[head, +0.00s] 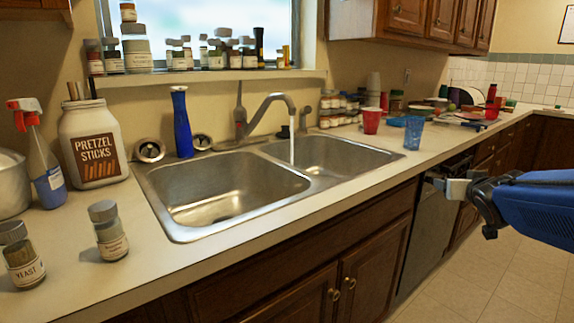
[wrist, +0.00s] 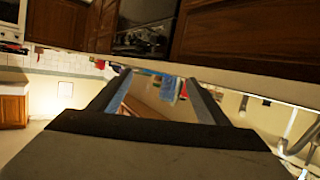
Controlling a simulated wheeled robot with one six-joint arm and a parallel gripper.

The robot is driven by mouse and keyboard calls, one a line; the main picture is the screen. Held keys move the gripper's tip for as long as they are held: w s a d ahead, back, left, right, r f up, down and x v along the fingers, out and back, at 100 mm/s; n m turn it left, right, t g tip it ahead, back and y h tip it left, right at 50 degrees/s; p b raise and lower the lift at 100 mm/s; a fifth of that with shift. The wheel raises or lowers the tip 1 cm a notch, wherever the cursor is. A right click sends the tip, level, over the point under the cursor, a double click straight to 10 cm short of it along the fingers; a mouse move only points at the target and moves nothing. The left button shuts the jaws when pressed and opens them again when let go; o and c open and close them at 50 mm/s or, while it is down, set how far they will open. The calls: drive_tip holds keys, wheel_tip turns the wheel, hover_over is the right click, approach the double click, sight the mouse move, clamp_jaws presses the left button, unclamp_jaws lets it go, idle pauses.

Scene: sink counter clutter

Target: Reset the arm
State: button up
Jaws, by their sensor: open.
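My gripper (head: 447,187) is at the right in the head view, at the end of my blue arm. It is in the air in front of the counter's front edge, near the dark dishwasher front. In the wrist view my gripper (wrist: 160,92) shows two grey fingers spread apart with nothing held between them. The wrist view appears upside down, with cabinet fronts at the top.
A double steel sink (head: 225,195) with running water is set in the counter (head: 310,205). A red cup (head: 371,121) and a blue cup (head: 413,132) stand right of it. A pretzel jar (head: 92,145) and spice jars stand left. The floor (head: 490,270) is clear.

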drive_tip(key=s+a+f+n+g+y, duration=0.1)
drive_tip(key=s+a+f+g, duration=0.2)
drive_tip(key=s, duration=0.7)
drive_tip(key=s+a+f+g+y, duration=0.1)
drive_tip(key=s+a+f+g, duration=0.2)
drive_tip(key=s+a+f, duration=0.5)
drive_tip(key=s+a+f+n+g+y, duration=0.1)
drive_tip(key=s+a+f, duration=0.5)
drive_tip(key=s, duration=0.6)
drive_tip(key=shift+s+a+n+g+y, duration=0.15)
drive_tip(key=shift+a+n+g+y, duration=0.15)
drive_tip(key=shift+g+y, duration=0.5)
drive_tip(key=shift+r, duration=0.1)
drive_tip(key=shift+c, duration=0.7)
